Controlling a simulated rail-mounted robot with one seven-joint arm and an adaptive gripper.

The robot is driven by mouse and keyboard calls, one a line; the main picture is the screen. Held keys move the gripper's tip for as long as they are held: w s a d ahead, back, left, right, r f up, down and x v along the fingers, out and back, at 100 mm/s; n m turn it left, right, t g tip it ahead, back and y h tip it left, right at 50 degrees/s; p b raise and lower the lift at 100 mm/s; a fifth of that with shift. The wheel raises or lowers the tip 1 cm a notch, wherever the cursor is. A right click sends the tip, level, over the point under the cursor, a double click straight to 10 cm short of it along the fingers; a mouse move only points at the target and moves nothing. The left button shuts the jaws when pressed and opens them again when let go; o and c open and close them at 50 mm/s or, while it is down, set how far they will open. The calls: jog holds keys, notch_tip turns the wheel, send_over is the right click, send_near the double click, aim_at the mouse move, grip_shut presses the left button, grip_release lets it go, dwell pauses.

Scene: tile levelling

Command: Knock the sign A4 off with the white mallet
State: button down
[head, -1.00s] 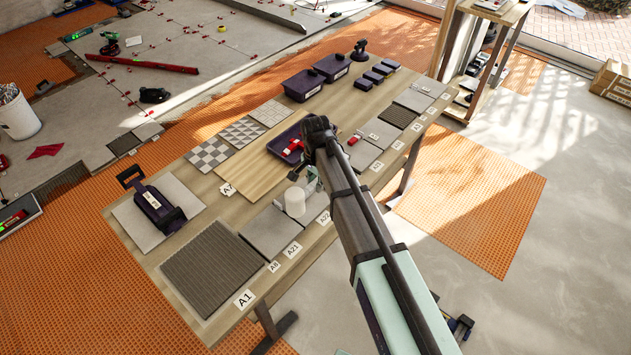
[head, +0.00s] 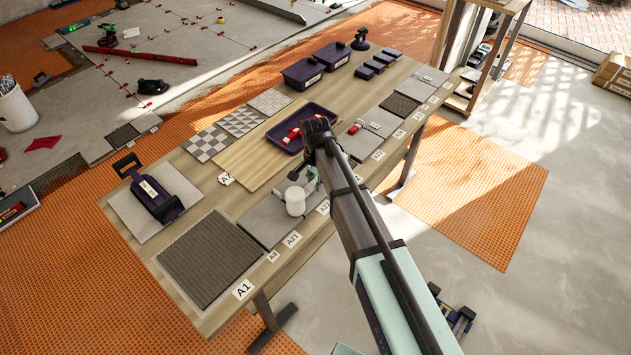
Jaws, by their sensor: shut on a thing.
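The white mallet shows as a white cylindrical head (head: 295,202) over the grey tiles near the table's front edge. My gripper (head: 311,180) is shut on the mallet, just above and right of the head. My arm hides most of the fingers and the handle. White signs stand along the front edge: A1 (head: 243,289), A6 (head: 273,255), A21 (head: 292,239) and one partly hidden by the arm (head: 323,207). More signs run to the far right, too small to read. I cannot make out which one is A4.
The wooden table (head: 268,146) carries tiles, a dark tray (head: 320,112) with a red item, lidded purple boxes (head: 301,74) and a purple tool (head: 155,198). A wooden shelf stands beyond the far right end. Floor in front of the table is mostly clear.

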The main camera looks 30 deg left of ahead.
jog(key=a, duration=0.2)
jog(key=w+a, duration=0.1)
jog(key=a, duration=0.1)
jog(key=shift+w+a, duration=0.1)
jog(key=shift+d+r, duration=0.25)
notch_tip(320, 180, up, 7)
jog(key=d+p, duration=0.1)
jog(key=p, duration=0.2)
jog(key=shift+s+d+f+p, duration=0.2)
jog(key=shift+s+d+p, duration=0.15)
jog(key=shift+d, duration=0.05)
